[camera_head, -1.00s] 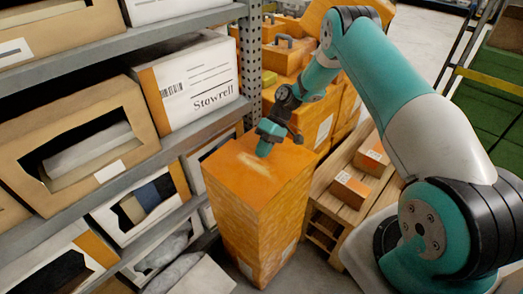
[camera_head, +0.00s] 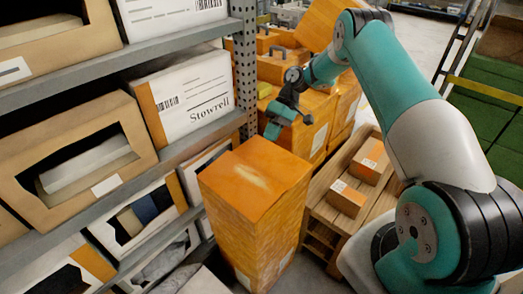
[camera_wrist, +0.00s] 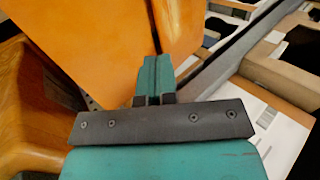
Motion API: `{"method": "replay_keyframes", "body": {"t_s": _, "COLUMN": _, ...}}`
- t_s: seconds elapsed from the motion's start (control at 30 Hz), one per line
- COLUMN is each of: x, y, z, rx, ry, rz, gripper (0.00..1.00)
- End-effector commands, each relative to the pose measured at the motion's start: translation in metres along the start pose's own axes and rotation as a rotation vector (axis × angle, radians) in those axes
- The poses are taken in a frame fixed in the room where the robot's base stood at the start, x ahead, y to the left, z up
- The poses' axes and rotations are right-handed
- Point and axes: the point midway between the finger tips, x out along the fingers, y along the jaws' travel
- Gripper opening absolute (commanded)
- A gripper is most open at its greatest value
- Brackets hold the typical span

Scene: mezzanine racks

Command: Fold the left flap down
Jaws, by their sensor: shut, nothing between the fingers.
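A tall orange box (camera_head: 252,222) stands on the floor in front of the shelves. Its top (camera_head: 258,178) looks nearly flat, with a pale streak near the middle; I cannot clearly tell the left flap from the rest of the top. My gripper (camera_head: 272,131) is above the far edge of the box, apparently clear of it. In the wrist view the fingers (camera_wrist: 154,75) are together and empty. Beyond them are a large orange panel (camera_wrist: 90,40) and a narrower one (camera_wrist: 182,22), with a dark gap between them.
Grey metal shelves (camera_head: 130,50) with cartons run along the left, close to the box; a white carton (camera_head: 190,95) is nearest. A wooden pallet stand (camera_head: 325,210) with small orange boxes (camera_head: 347,197) is on the right. More orange boxes (camera_head: 300,110) stand behind.

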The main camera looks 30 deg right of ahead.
Motion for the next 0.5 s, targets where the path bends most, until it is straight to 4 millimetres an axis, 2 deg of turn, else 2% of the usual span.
{"method": "replay_keyframes", "body": {"t_s": 0.1, "x": -0.014, "y": 0.007, "z": 0.0, "rx": 0.002, "ry": 0.001, "rz": -0.001, "gripper": 0.0}}
{"method": "replay_keyframes", "body": {"t_s": 0.27, "x": -0.022, "y": 0.006, "z": -0.002, "rx": 0.005, "ry": 0.001, "rz": 0.004, "gripper": 0.0}}
{"method": "replay_keyframes", "body": {"t_s": 0.37, "x": -0.016, "y": -0.014, "z": -0.016, "rx": 0.031, "ry": 0.006, "rz": 0.033, "gripper": 0.0}}
{"method": "replay_keyframes", "body": {"t_s": 0.5, "x": 0.008, "y": -0.06, "z": -0.037, "rx": 0.091, "ry": 0.019, "rz": 0.168, "gripper": 0.0}}
